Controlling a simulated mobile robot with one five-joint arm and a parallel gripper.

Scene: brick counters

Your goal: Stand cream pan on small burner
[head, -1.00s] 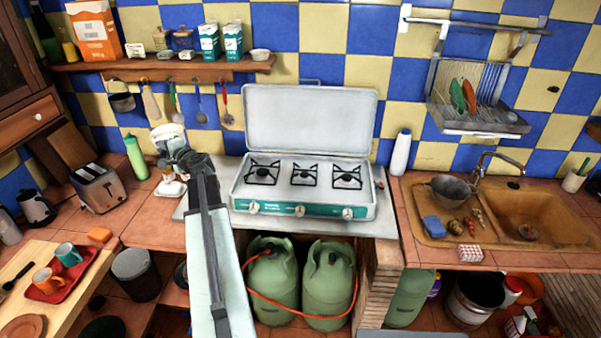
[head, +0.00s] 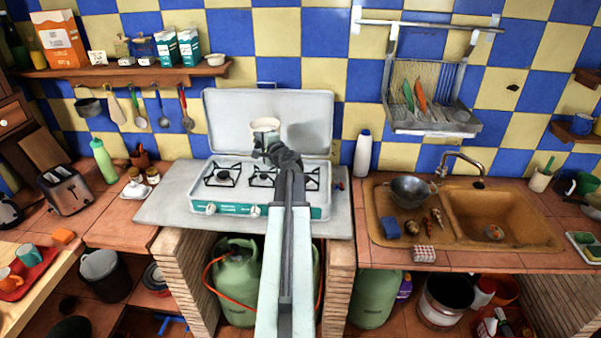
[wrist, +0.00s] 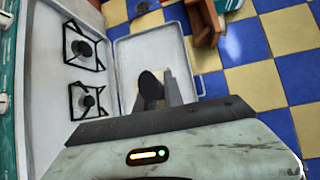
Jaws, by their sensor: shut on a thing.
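The cream pan (head: 265,125) is held up in front of the stove's raised lid in the head view, clear of the burners. My gripper (head: 272,148) is shut on it, just below and in front of it. In the wrist view a dark oval part (wrist: 150,86), perhaps its handle, is between the fingers. The stove has three burners. The left burner (head: 222,175) is clear. The middle burner (head: 262,178) looks to have the smallest cap and also shows in the wrist view (wrist: 88,100). The right burner (head: 312,180) is partly hidden by my arm.
The lid (head: 225,115) stands open behind the burners. A white bottle (head: 362,153) stands right of the stove, and the sink (head: 500,215) is further right. All the burners are bare.

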